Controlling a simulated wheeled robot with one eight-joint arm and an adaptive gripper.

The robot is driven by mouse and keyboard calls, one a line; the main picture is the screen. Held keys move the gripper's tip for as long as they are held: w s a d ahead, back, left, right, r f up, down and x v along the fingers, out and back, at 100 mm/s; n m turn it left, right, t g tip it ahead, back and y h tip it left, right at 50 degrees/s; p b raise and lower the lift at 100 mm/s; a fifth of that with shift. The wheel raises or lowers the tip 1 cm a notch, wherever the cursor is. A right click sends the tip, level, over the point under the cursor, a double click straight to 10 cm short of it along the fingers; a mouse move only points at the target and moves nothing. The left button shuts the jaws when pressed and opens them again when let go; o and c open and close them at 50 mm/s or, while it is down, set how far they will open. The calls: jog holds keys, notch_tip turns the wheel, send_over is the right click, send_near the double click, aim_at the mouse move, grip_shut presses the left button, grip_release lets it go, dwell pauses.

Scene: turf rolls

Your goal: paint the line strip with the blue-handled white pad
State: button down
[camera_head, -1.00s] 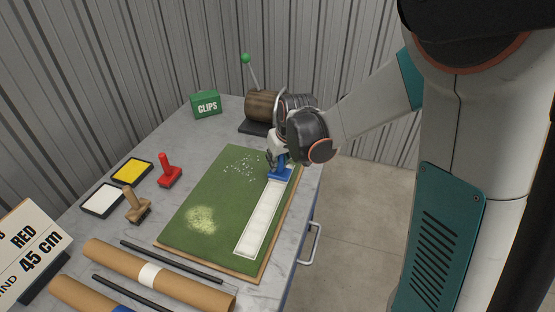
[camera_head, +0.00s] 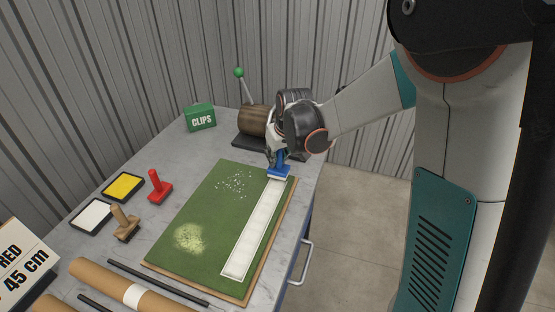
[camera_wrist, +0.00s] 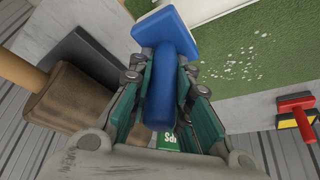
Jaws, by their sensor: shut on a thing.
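My gripper (camera_head: 277,158) is shut on the handle of the blue-handled white pad (camera_head: 279,172), at the far end of the turf board. In the wrist view the blue handle (camera_wrist: 160,85) sits between the teal-padded fingers (camera_wrist: 160,95), and the pad's white edge shows past the blue base. The line strip (camera_head: 252,233) is a long white band along the right side of the green turf (camera_head: 205,215); it looks white from the near end up to the pad. I cannot tell whether the pad touches the turf or hovers just above it.
A red-handled stamp (camera_head: 158,187), a tan brush (camera_head: 124,223), a yellow tray (camera_head: 123,186) and a white tray (camera_head: 91,216) stand left of the turf. A green clips box (camera_head: 200,118) and a brown roller (camera_head: 253,119) stand behind. Cardboard tubes (camera_head: 100,280) lie in front.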

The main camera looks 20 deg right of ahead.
jog(key=shift+w+d+r+p, duration=0.1)
jog(key=shift+w+r+p, duration=0.1)
jog(key=shift+r+p, duration=0.5)
jog(key=shift+s+r+p, duration=0.1)
jog(key=shift+r+p, duration=0.75)
jog(key=shift+r, duration=0.95)
jog(key=shift+f, duration=0.1)
